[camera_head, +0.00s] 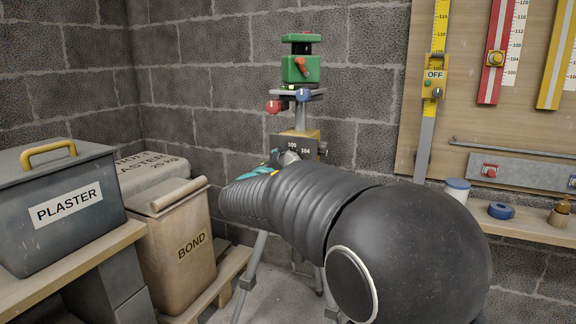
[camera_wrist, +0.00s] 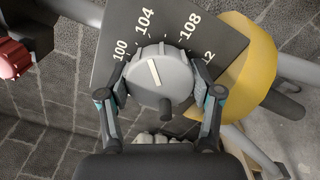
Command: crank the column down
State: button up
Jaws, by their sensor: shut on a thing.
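A grey round knob (camera_wrist: 158,75) with a white pointer line and a dark crank handle (camera_wrist: 166,108) sits on a dark dial plate (camera_wrist: 185,22) marked 100, 104, 108 and 12, the last partly covered. The white line points roughly towards 104. My gripper (camera_wrist: 157,80) is shut on the knob, one finger on each side. In the head view my gripper (camera_head: 270,170) is at the dial plate (camera_head: 305,146), and my arm hides much of the knob. The column (camera_head: 300,115) stands upright on a tripod and carries a green instrument (camera_head: 300,68).
Red (camera_head: 273,107) and blue (camera_head: 304,95) knobs stick out below the green instrument. A tripod leg (camera_head: 252,275) shows below my arm. A plaster bin (camera_head: 62,205) and bond bin (camera_head: 180,248) stand left. A shelf (camera_head: 520,222) and rule board (camera_head: 470,120) are right.

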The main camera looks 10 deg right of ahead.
jog(key=shift+n, duration=0.4)
jog(key=n+p, duration=0.1)
jog(key=n, duration=0.3)
jog(key=shift+p, duration=0.35)
jog(key=shift+n+p, duration=1.05)
jog(key=shift+n, duration=1.25)
jog(key=o, duration=1.1)
jog(key=shift+o, duration=0.2)
jog(key=v, duration=1.2)
